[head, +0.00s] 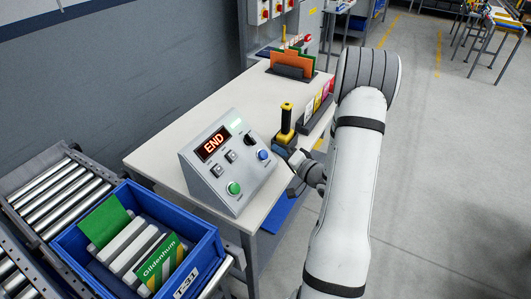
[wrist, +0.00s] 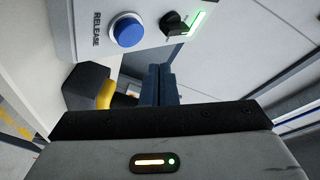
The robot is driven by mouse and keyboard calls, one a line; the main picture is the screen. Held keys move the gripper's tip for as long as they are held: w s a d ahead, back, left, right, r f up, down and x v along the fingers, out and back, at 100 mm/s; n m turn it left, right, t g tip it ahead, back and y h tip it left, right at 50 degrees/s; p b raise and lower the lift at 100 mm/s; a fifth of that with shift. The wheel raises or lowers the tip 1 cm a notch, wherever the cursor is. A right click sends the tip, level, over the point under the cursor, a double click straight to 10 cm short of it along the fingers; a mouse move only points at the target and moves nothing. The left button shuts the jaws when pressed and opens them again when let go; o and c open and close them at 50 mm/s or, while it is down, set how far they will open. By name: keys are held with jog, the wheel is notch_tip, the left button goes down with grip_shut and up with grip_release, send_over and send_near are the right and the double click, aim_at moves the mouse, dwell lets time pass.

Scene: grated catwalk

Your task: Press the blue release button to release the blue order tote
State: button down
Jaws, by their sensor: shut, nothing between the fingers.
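The blue release button (head: 263,155) is on the right side of the sloped grey control panel (head: 208,181). In the wrist view the blue button (wrist: 127,31) stands out from the panel beside the word RELEASE, with a black knob (wrist: 175,24) to its right. My gripper (wrist: 158,72) is shut and empty, its fingertips below and right of the button, apart from it in the picture. In the head view my gripper is partly hidden beside the panel's right edge. The blue order tote (head: 204,252) sits on the roller conveyor at lower left, labelled T-31, holding packages and green items.
The panel shows END in red and has a green button (head: 234,188) and small switches. A yellow and black handheld tool (head: 286,120) stands right behind my gripper. A file rack (head: 293,70) is at the table's back. The table's left part is clear.

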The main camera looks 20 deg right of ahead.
aim_at(264, 154)
jog(key=shift+w+a+f+b, duration=0.35)
jog(key=shift+w+f+b, duration=0.15)
jog(key=shift+b, duration=0.3)
jog(key=shift+w+a+f+b, duration=0.35)
jog(key=shift+f+b, duration=0.25)
jog(key=shift+b, duration=0.15)
jog(key=shift+w+a+f+b, duration=0.15)
jog(key=shift+f+b, duration=0.15)
jog(key=shift+b, duration=0.55)
dwell(0.4)
